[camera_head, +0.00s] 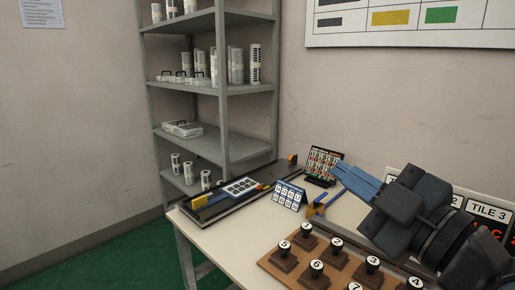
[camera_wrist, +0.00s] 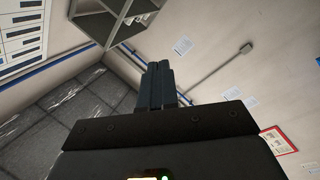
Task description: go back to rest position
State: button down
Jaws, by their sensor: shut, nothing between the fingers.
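My gripper (camera_head: 354,180) is in the right part of the head view, above the table, with its blue fingers pointing to the upper left. The fingers are together and empty. In the wrist view my gripper (camera_wrist: 160,68) also shows shut, with the room behind it tilted and nothing held. The white table (camera_head: 232,226) lies below the arm. The arm hides part of the table and of the panel at the right.
A wooden board (camera_head: 270,262) with several numbered black knobs is below my gripper. A keypad (camera_head: 241,187), a blue-and-white card stand (camera_head: 289,195) and a dark coloured-grid stand (camera_head: 322,164) are farther back. A TILE display (camera_head: 489,212) is partly hidden. Grey shelves (camera_head: 222,90) stand behind.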

jog(key=s+d+f+m+h, duration=0.2)
jog(key=s+f+m+h, duration=0.8)
jog(key=s+f+m, duration=0.85)
jog(key=s+d+f+n+g, duration=0.1)
jog(key=s+d+f, duration=0.1)
jog(key=s, duration=0.7)
jog(key=s+d+f+n+g, duration=0.1)
jog(key=s+d+f+n, duration=0.1)
jog(key=s, duration=0.7)
jog(key=shift+s+d+f+y, duration=0.15)
jog(key=shift+d+f+y, duration=0.15)
jog(key=shift+d+f, duration=0.65)
